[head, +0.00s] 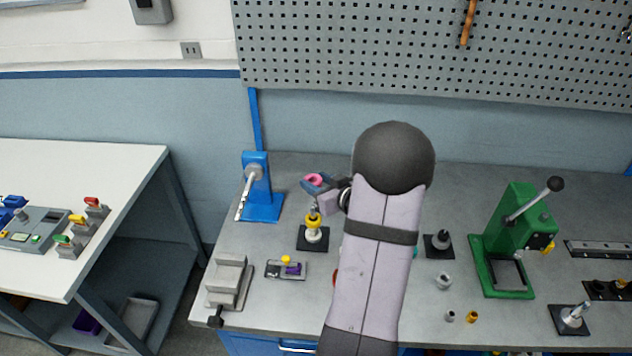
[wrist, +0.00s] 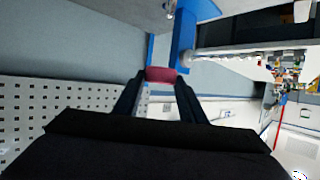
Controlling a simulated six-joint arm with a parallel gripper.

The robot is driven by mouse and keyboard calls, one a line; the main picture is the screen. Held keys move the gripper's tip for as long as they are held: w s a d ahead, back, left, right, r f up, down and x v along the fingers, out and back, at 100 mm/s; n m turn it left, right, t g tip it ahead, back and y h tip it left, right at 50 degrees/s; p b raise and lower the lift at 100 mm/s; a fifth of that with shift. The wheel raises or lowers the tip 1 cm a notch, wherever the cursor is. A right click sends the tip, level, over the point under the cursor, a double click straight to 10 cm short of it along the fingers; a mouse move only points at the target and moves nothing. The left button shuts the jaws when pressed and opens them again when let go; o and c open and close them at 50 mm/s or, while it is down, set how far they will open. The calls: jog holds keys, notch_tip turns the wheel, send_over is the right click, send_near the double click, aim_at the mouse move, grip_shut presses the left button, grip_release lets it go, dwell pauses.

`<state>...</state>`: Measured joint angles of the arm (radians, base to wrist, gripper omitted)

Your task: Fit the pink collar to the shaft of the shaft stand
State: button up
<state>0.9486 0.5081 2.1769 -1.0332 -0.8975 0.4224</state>
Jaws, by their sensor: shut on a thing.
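My gripper (head: 318,184) is shut on the pink collar (head: 314,179), holding it up in the air above the bench. In the wrist view the collar (wrist: 161,74) sits between the two fingertips. Below it in the head view is an upright stand (head: 313,236) on a black square base, with a yellow ring, a pale lower part and a thin shaft tip rising just under my gripper. It appears to be the shaft stand. The collar is apart from it. My arm hides part of the bench centre.
A blue lever press (head: 261,196) stands close left of my gripper. A grey vise (head: 229,283) and a small tray (head: 287,270) are in front. Right of my arm are a black-based post (head: 439,243), a green press (head: 511,240) and a metal shaft stand (head: 572,319).

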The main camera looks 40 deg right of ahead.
jog(key=shift+f, duration=0.1)
jog(key=b, duration=0.7)
send_over(315, 215)
jog(key=s, duration=0.1)
notch_tip(315, 215, down, 7)
jog(key=shift+a+r, duration=0.1)
jog(key=shift+r, duration=0.05)
jog(key=shift+p, duration=0.4)
dwell(1.4)
jog(key=shift+f, duration=0.4)
jog(key=shift+f+b, duration=1.1)
jog(key=shift+f, duration=0.2)
jog(key=shift+f, duration=0.2)
dwell(0.7)
jog(key=shift+f+b, duration=0.95)
jog(key=shift+f, duration=0.3)
